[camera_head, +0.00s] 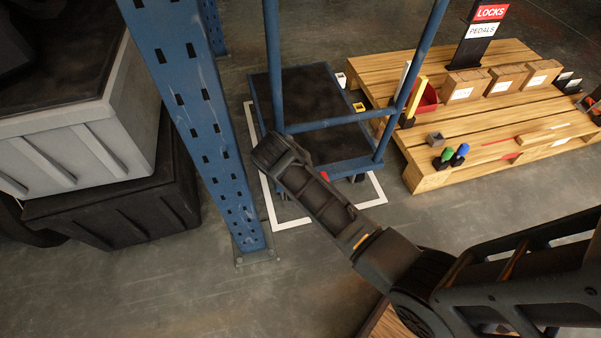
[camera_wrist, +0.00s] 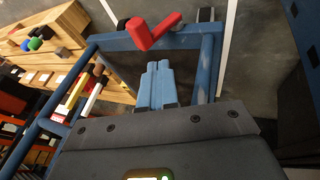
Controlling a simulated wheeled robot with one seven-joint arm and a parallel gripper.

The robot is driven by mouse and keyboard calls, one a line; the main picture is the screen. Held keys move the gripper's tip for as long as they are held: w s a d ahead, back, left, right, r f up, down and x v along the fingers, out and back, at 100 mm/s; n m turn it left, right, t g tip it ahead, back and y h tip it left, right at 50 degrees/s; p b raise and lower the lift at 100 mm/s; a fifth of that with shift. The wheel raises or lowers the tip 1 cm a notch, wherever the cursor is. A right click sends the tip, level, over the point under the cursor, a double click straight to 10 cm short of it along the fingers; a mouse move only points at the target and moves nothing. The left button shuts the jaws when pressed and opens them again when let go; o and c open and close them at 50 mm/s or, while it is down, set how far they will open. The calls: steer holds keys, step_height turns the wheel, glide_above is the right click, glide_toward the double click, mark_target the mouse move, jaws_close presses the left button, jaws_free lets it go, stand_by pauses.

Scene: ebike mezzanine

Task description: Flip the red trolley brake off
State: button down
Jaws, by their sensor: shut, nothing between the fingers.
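The blue trolley (camera_head: 262,95) with a dark deck stands on the floor inside a white outline. Its blue frame (camera_wrist: 185,40) also shows in the wrist view. The red brake (camera_wrist: 152,31) is a bent, V-shaped pedal at the trolley's near end, top centre of the wrist view. In the head view only a small red bit (camera_head: 323,174) shows beside my arm. My gripper (camera_wrist: 159,66) is shut and empty, its two pale blue fingers together. Its tips point toward the brake and appear just short of it. My fingers are hidden in the head view.
A blue rack upright (camera_head: 190,90) stands close left of the trolley, with stacked grey and black bins (camera_head: 80,140) beyond. A wooden pallet (camera_head: 425,160) with boxes, a red bin and small parts lies to the right. Floor in front of the trolley is clear.

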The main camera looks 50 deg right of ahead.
steer(key=s+d+f+b, duration=0.1)
steer(key=d+f+b, duration=0.2)
steer(key=d+f, duration=0.2)
step_height(320, 180, down, 2)
steer(key=shift+s+d+f+b, duration=0.15)
steer(key=shift+s+d+b, duration=0.1)
steer(key=shift+d+b, duration=0.1)
steer(key=shift+s+d+t+y+p, duration=0.3)
steer(key=shift+s+d+y+p, duration=0.2)
steer(key=shift+p, duration=0.4)
steer(key=s+d+f+m+t+y+b, duration=0.1)
steer(key=s+d+f+t+y+b, duration=0.1)
steer(key=s+d+f+t+y, duration=0.2)
steer(key=shift+s+d+f+m+y+b, duration=0.35)
steer(key=shift+d+f+y, duration=0.95)
steer(key=shift+d+f, duration=0.65)
steer(key=shift+s+a+f, duration=0.1)
steer(key=shift+a+f, duration=0.2)
steer(key=shift+a, duration=0.05)
